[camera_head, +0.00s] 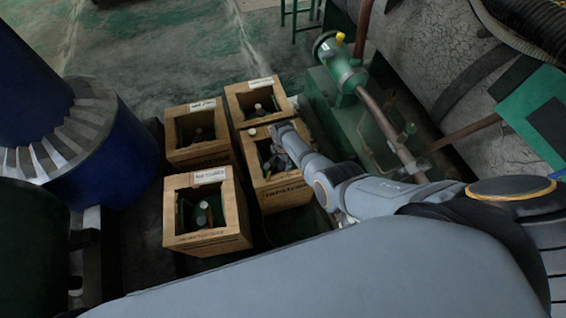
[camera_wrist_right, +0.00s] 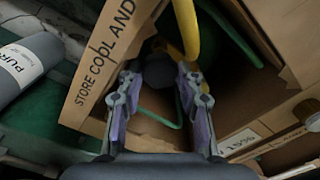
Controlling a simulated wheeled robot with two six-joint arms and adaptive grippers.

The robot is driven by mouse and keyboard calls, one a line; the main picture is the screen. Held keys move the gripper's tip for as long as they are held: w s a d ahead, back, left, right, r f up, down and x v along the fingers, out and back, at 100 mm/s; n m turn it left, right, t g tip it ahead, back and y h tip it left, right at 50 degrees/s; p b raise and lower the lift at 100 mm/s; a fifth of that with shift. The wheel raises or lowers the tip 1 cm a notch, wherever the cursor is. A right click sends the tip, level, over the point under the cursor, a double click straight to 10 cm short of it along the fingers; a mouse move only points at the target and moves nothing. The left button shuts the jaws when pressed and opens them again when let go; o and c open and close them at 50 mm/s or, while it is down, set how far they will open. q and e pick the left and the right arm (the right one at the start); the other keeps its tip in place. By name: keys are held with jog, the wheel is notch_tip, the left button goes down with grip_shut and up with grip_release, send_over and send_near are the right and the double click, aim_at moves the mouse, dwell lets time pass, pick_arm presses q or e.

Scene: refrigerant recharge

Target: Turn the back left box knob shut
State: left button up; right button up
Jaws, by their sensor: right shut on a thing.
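Four open wooden boxes stand in a two-by-two group in the head view. The back left box (camera_head: 197,155) has a small dark knob (camera_head: 198,134) inside, with no gripper near it. My right gripper (camera_head: 276,150) reaches down into the front right box (camera_head: 284,196). In the right wrist view, its fingers (camera_wrist_right: 158,100) are around a dark round knob (camera_wrist_right: 158,70) inside a box with printed sides, and are shut on it. Its fingertips are partly hidden in the head view. My left gripper is not in view.
The front left box (camera_head: 215,243) and back right box (camera_head: 285,101) stand close by. Green machinery with pipes (camera_head: 342,72) is at the right. A yellow hose (camera_wrist_right: 187,28) runs beside the gripped knob, and a labelled grey cylinder (camera_wrist_right: 35,65) lies left.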

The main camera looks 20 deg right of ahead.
aim_at(283, 165)
jog(key=m, duration=0.2)
jog(key=shift+m, duration=0.4)
jog(key=m, duration=0.2)
jog(key=shift+m, duration=2.2)
jog(key=o, duration=1.2)
jog(key=shift+r, duration=4)
